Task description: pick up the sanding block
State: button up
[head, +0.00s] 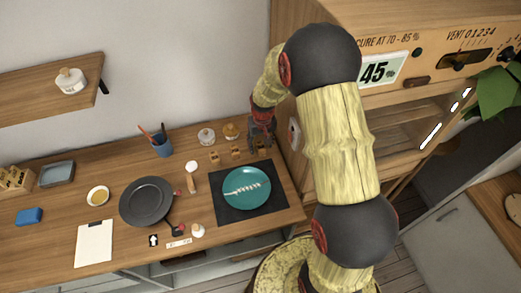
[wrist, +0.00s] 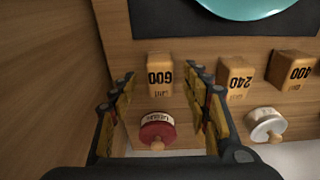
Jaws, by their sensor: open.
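Three small wooden blocks, seemingly the sanding blocks, stand in a row: block 600 (wrist: 160,75), block 240 (wrist: 235,78) and block 400 (wrist: 291,70) in the wrist view. In the head view, block 400 (head: 215,157) is leftmost and block 240 (head: 236,153) is in the middle; block 600 is largely hidden by my gripper (head: 262,138). In the wrist view my gripper (wrist: 161,92) is open and empty, its fingers to either side of block 600 in the picture. I cannot tell its height above the block.
A red-lidded jar (wrist: 157,131) stands behind block 600, between the fingers in the wrist view. A white jar (wrist: 267,124) stands near block 240. A teal plate (head: 246,188) on a dark mat (head: 222,215) lies in front. A wooden cabinet wall (wrist: 60,90) is close beside my gripper.

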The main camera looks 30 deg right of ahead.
jog(key=shift+w+f, duration=0.15)
jog(key=shift+f, duration=0.45)
jog(key=shift+c, duration=0.8)
grip_shut()
jog(key=shift+r, duration=0.15)
